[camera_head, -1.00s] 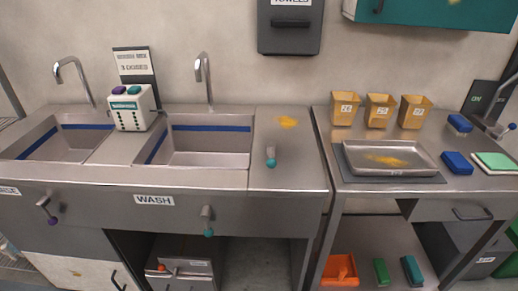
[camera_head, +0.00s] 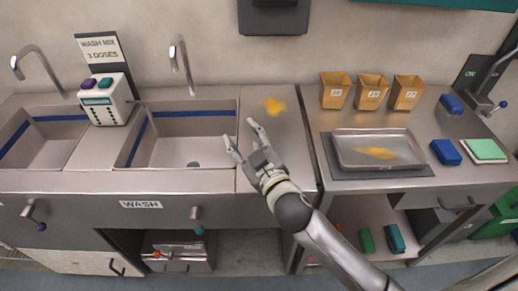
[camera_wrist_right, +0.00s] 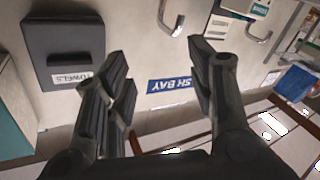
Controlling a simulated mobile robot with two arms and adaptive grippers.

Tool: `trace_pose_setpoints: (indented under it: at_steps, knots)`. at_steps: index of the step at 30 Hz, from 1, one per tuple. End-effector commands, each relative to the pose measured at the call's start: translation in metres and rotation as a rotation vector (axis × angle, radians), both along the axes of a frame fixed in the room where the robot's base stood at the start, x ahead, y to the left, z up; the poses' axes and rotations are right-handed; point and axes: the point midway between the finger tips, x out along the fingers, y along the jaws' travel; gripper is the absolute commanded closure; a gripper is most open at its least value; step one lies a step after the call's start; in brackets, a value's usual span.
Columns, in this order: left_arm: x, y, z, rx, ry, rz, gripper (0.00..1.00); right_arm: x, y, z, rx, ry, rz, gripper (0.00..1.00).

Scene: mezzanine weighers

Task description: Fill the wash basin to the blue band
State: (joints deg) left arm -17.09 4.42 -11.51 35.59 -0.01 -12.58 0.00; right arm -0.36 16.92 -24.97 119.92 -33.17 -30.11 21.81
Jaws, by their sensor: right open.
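The wash basin (camera_head: 165,166) is a steel sink behind the WASH label, with a blue band (camera_head: 196,113) around its inner wall. I see no water in it; a dark spot shows on its floor. A curved tap (camera_head: 181,55) stands behind it. A teal-knobbed lever (camera_head: 197,222) hangs on the front panel below it. My right gripper (camera_head: 241,131) is open and empty, above the basin's right edge and the counter. My left gripper is out of view.
A second basin (camera_head: 45,150) with its own tap is at left. A dispenser (camera_head: 106,100) with purple and teal buttons stands between the basins, below a "WASH MIX 3 DOSES" sign (camera_head: 103,50). A steel tray (camera_head: 345,150) and several tan bins are on the right table.

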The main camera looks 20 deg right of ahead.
Motion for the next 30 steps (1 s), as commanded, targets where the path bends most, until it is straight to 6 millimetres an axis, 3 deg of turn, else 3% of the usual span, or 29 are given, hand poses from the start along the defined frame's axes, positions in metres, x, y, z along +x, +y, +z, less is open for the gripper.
trace_pose_setpoints:
  at_steps: [1, 3, 6, 8, 12, 16, 19, 22, 25, 30]
  knots:
    - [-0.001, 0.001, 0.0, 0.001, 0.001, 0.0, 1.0, 0.009, 0.02, 0.028, -0.034, -0.112, 0.075, 0.49]
    - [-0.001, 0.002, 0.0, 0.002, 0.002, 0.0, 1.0, 0.012, 0.05, 0.061, -0.085, -0.258, 0.193, 0.49]
    - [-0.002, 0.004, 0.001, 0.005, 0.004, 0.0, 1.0, 0.007, 0.094, 0.093, -0.18, -0.431, 0.382, 0.49]
    - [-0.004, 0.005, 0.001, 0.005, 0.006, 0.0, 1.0, -0.001, 0.119, 0.103, -0.25, -0.515, 0.504, 0.49]
    - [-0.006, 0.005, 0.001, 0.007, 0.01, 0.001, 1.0, -0.022, 0.164, 0.099, -0.453, -0.634, 0.803, 0.49]
    - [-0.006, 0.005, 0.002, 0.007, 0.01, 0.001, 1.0, -0.034, 0.18, 0.066, -0.688, -0.637, 1.075, 0.49]
    - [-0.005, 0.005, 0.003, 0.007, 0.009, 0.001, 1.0, -0.033, 0.169, 0.03, -0.894, -0.558, 1.26, 0.49]
    - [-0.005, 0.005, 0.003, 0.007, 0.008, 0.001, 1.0, -0.022, 0.135, -0.005, -1.109, -0.405, 1.406, 0.49]
    - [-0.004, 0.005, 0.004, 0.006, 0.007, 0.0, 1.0, -0.005, 0.083, -0.03, -1.312, -0.188, 1.5, 0.49]
    - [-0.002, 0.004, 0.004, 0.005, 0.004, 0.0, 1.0, 0.019, -0.011, -0.041, -1.55, 0.196, 1.531, 0.49]
